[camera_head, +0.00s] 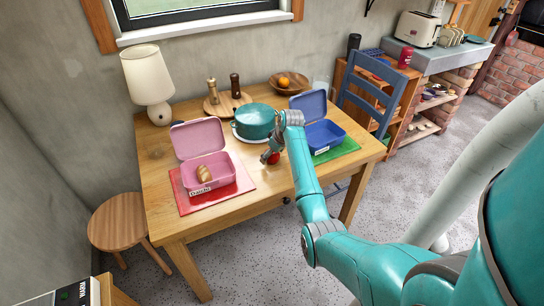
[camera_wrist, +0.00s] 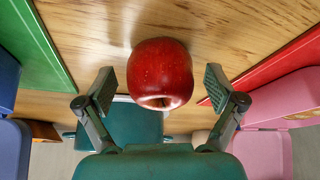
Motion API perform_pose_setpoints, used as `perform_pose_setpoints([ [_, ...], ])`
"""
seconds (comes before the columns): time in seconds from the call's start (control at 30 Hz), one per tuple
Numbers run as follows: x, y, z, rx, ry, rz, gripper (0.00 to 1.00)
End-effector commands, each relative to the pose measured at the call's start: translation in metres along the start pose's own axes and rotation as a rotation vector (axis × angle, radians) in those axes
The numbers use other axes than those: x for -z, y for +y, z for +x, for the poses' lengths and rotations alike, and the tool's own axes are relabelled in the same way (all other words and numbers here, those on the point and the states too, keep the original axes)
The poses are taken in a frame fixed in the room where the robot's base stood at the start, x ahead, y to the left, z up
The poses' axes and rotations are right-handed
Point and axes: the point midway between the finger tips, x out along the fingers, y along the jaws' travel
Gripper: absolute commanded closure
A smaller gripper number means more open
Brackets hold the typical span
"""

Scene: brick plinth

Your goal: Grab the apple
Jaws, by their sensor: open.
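A red apple (camera_wrist: 160,72) lies on the wooden table, in the middle of the wrist view. In the head view the apple (camera_head: 274,158) is a small red patch between the two lunch boxes, partly hidden by my gripper. My gripper (camera_wrist: 160,90) is open, with one finger to each side of the apple and clear gaps between the fingers and the fruit. In the head view my gripper (camera_head: 268,156) is low over the table at the apple.
A pink lunch box (camera_head: 214,178) with a bread roll stands on a red mat (camera_head: 240,187) at left. A blue lunch box (camera_head: 325,138) stands on a green mat (camera_head: 347,147) at right. A teal pot (camera_head: 254,120), lamp (camera_head: 148,80) and fruit bowl (camera_head: 289,84) stand behind.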

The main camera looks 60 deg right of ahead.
Motion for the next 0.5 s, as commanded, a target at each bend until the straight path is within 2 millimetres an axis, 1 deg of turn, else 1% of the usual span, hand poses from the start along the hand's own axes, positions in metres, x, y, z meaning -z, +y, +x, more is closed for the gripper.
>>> perform_pose_setpoints([
  [0.2,0.0003,0.0002,0.0011,-0.001,0.001,0.000,0.07],
  [0.23,0.0003,0.0002,0.0010,-0.001,0.001,0.000,0.09],
  [0.27,0.0003,0.0002,0.0010,-0.001,0.001,0.000,0.17],
  [0.3,0.0003,0.0002,0.0010,-0.001,0.001,0.000,0.27],
  [0.37,0.0003,0.0002,0.0009,-0.001,0.001,0.000,0.42],
  [0.4,0.0003,0.0002,0.0009,0.000,0.001,0.000,0.52],
  [0.5,0.0002,0.0002,0.0010,0.000,0.001,0.000,0.73],
])
